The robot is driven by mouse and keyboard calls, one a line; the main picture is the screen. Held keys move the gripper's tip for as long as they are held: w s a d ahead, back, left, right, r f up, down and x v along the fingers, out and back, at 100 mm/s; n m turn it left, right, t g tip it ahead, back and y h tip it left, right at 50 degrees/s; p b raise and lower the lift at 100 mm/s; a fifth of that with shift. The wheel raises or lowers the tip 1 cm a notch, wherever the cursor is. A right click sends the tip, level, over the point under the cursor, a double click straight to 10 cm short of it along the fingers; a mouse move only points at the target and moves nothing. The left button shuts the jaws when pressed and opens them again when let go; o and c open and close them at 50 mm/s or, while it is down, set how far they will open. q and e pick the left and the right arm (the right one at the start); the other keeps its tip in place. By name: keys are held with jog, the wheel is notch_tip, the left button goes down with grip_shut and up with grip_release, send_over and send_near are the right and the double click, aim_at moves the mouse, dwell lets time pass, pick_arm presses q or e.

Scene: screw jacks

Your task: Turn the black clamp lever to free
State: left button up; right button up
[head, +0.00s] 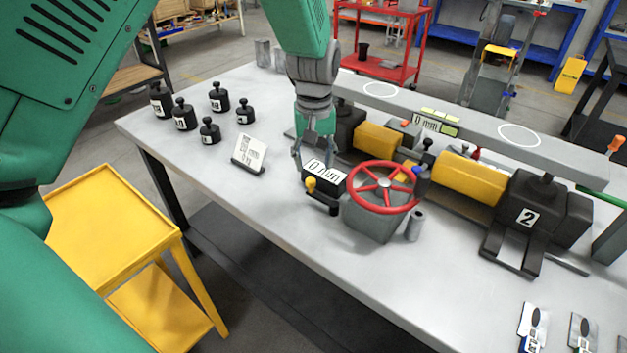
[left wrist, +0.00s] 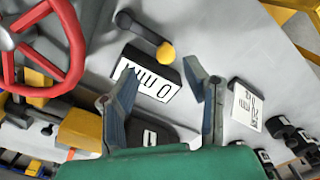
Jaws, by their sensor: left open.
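A black lever (head: 322,200) with a yellow knob (head: 310,184) sits at the front of a black "0 mm" display box (head: 324,174), left of the red handwheel (head: 384,186). In the left wrist view the lever (left wrist: 138,27) lies beyond the display (left wrist: 148,82), with its yellow knob (left wrist: 166,52) at the end nearer the gripper. I cannot tell whether this is the clamp lever. My left gripper (head: 313,158) is open and empty, pointing down just behind the display. In the left wrist view its fingers (left wrist: 160,82) stand apart, with the display between and beyond them.
A small white sign (head: 249,154) stands left of the gripper. Several black weights (head: 209,130) stand farther left. Yellow cylinders (head: 468,178) and a black block marked 2 (head: 535,212) are at the right. The front left tabletop is clear.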

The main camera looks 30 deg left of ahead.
aim_at(312, 180)
pick_arm(q)
jog(key=f, duration=0.5)
jog(key=shift+s+a, duration=0.1)
jog(key=shift+a, duration=0.3)
jog(key=shift+a+f, duration=0.4)
jog(key=shift+d+r, duration=0.1)
jog(key=shift+d, duration=0.05)
jog(key=shift+d+r, duration=0.1)
jog(key=shift+d, duration=0.35)
grip_shut()
